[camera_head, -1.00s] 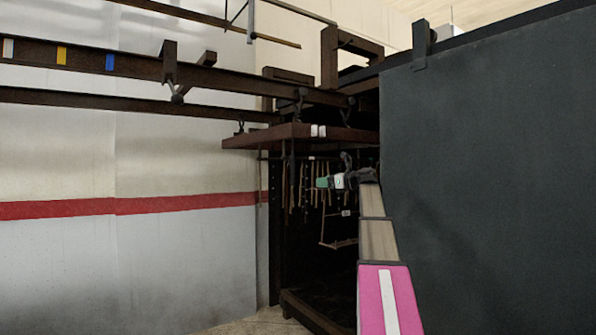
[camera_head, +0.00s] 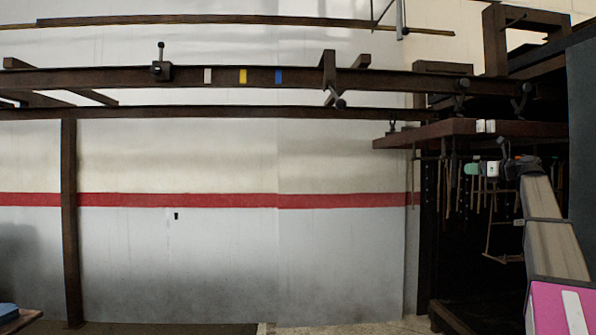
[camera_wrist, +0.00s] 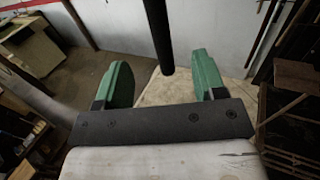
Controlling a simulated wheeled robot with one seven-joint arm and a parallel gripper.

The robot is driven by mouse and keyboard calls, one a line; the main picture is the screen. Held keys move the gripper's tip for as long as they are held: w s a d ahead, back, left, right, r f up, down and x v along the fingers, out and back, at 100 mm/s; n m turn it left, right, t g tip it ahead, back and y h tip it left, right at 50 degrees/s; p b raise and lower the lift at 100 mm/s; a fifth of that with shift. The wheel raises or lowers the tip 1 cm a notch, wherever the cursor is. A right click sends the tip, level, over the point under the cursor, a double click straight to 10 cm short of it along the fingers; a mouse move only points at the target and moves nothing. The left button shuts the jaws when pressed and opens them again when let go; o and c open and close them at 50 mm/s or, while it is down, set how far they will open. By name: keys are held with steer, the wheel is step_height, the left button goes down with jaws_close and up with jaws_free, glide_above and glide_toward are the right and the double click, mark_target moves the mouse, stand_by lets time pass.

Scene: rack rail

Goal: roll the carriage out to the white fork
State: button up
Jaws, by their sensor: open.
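The carriage (camera_head: 420,137) is a dark brown slab hanging by hooked hangers below the rail (camera_head: 400,84) at the right of the head view. A white patch (camera_head: 485,126) marks its side. White (camera_head: 207,76), yellow (camera_head: 243,76) and blue (camera_head: 278,77) marks sit on the rail. A dark bracket with an upright pin (camera_head: 161,68) stands left of the white mark; I cannot tell if it is the white fork. My gripper (camera_wrist: 163,78) is open, its green fingers apart. A dark bar (camera_wrist: 158,30) ends between them in the wrist view; contact is unclear. My gripper (camera_head: 482,169) is below the carriage.
Another dark bracket (camera_head: 329,75) sits on the rail between the blue mark and the carriage. A brown post (camera_head: 70,220) stands at the left. Thin rods and tools (camera_head: 460,190) hang behind my gripper. The red-striped wall (camera_head: 180,200) has open space before it.

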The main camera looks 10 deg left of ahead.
mark_target(455, 169)
steer(key=shift+x, duration=4.05)
jaws_close()
